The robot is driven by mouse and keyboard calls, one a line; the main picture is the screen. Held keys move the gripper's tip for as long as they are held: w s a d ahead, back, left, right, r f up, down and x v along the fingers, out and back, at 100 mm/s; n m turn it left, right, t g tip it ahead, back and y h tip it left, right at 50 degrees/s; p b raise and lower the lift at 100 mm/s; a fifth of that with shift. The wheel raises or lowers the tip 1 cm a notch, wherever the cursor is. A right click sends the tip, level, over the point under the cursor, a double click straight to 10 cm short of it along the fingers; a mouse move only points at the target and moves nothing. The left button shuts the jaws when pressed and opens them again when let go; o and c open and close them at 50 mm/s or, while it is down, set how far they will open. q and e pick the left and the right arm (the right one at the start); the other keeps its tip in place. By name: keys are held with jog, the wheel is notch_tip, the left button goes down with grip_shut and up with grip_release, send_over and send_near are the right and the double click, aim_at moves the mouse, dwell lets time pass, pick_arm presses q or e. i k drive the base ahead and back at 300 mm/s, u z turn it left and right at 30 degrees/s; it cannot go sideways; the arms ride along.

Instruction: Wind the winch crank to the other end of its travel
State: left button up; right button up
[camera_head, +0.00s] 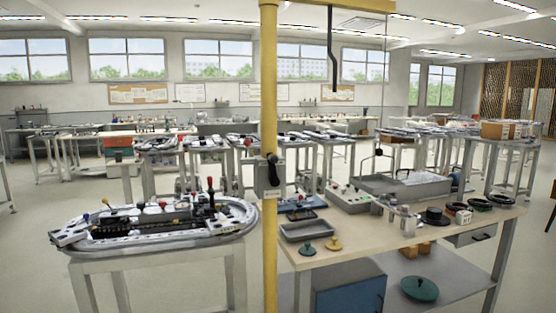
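The winch (268,180) is a grey box fixed on a yellow post (269,90) in the middle of the view. Its dark crank (272,162) is on the front of the box, with the handle towards the upper part. A yellow boom (340,4) runs right from the top of the post. Neither of my grippers shows, and nothing is seen touching the crank.
An oval ring track (235,228) with levers stands on a table left of the post. A workbench (400,262) to the right carries a grey tray (305,231), a control box and small parts. A blue cabinet (348,288) stands below. Open floor lies at far left.

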aim_at(272, 159)
jog(key=u, duration=0.1)
jog(key=i, duration=1)
jog(key=z, duration=0.1)
